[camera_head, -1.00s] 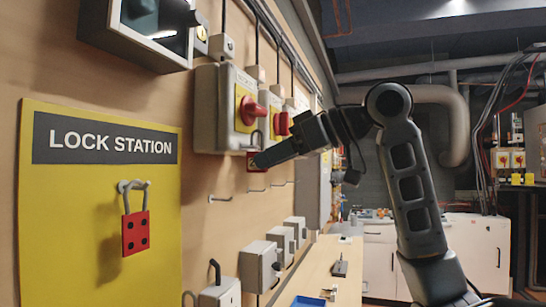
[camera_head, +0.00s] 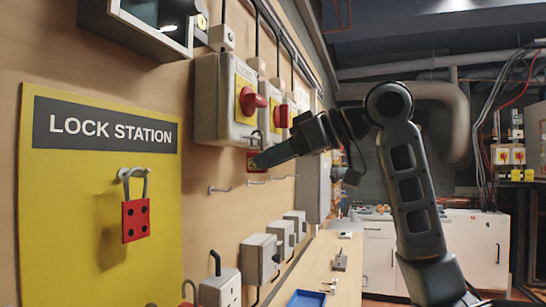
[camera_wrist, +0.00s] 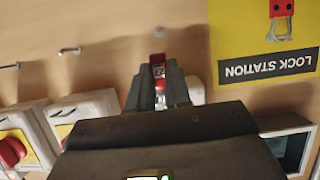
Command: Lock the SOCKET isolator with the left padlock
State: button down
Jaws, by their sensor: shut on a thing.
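The nearest isolator (camera_head: 222,102) is a grey box with a yellow plate and a red rotary handle (camera_head: 250,101); its small label looks like SOCKET but is blurred. My gripper (camera_head: 258,164) is shut on a red padlock (camera_head: 251,158), just below the isolator's lower right corner. The padlock is upright, its grey shackle rising in front of the box's lower part; I cannot tell whether it passes through the handle. The padlock body also shows between the fingers in the wrist view (camera_wrist: 158,72). Another red lock (camera_head: 135,220) hangs on the yellow lock station (camera_head: 60,230).
More isolators (camera_head: 281,115) stand along the wall to the right. Empty hooks (camera_head: 220,190) stick out below them. Grey boxes (camera_head: 258,258) line the lower wall above a bench (camera_head: 335,250) with a blue tray (camera_head: 307,299). A dark screen unit (camera_head: 140,25) juts out at upper left.

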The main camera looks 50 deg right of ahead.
jog(key=shift+f, duration=0.25)
jog(key=c, duration=1)
grip_release()
jog(key=shift+s, duration=0.1)
jog(key=b+v, duration=0.1)
jog(key=v, duration=0.6)
jog(key=shift+s+d+r, duration=0.15)
jog(key=shift+s+r, duration=0.05)
jog(key=shift+s, duration=0.05)
